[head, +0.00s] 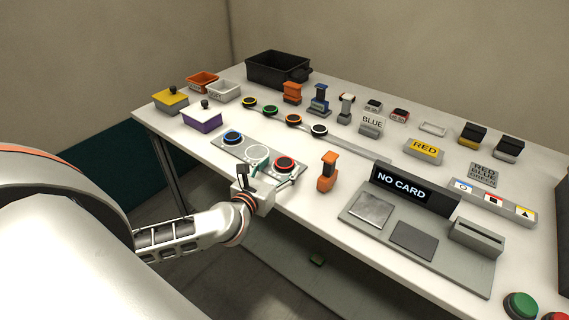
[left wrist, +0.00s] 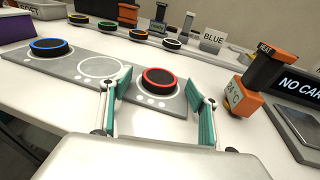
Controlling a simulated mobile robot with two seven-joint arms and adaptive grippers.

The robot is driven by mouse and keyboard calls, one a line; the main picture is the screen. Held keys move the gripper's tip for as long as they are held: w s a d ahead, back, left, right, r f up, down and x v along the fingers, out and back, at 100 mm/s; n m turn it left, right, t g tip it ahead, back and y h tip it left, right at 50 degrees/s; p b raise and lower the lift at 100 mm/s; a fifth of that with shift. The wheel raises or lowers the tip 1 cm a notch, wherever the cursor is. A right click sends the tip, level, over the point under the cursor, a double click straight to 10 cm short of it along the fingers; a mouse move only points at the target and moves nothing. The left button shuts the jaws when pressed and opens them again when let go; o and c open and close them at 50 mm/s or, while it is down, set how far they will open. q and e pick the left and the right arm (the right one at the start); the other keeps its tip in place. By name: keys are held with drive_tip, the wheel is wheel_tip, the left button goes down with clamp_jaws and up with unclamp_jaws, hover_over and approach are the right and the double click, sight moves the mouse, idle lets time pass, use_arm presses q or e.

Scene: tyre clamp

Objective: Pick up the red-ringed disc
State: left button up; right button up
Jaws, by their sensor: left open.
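The red-ringed disc (head: 284,164) is black with a red ring and sits on the right end of a grey plate (head: 228,149). In the left wrist view the red-ringed disc (left wrist: 160,80) lies beyond and between my fingers. My left gripper (head: 270,177) is open at the table's front edge, close to the disc; in the left wrist view its teal-padded fingers (left wrist: 160,108) stand either side of the near end of the plate, with nothing between the pads. Whether a finger touches the disc I cannot tell. My right gripper is not in view.
A blue-ringed disc (head: 233,137) sits at the plate's left end, with an empty white circle between. Several ringed discs lie behind. The NO CARD display (head: 402,188) is farther right.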

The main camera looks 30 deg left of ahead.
use_arm(q)
drive_tip(key=shift+x, duration=0.95)
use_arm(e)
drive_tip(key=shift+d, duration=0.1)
use_arm(q)
drive_tip(key=c, duration=1.2)
wheel_tip(320, 180, up, 12)
drive_tip(key=p, duration=0.2)
wheel_tip(320, 180, up, 8)
drive_tip(key=p, duration=0.1)
hover_over(282, 165)
drive_tip(key=shift+d, duration=0.15)
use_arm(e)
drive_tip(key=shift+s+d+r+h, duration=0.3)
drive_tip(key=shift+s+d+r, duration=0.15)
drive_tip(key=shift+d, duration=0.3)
